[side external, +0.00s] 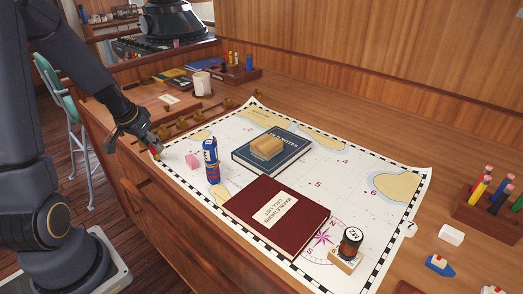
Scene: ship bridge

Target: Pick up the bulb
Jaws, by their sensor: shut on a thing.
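My gripper (153,149) is at the left edge of the chart, low over the desk. It is shut on a small coloured thing (156,154) with reddish and yellowish parts, mostly hidden by the fingers. I cannot tell whether this is the bulb. A small white rounded thing (410,229) lies at the chart's right edge, far from my gripper; it is too small to identify surely.
A pen holder (470,212) stands at right.

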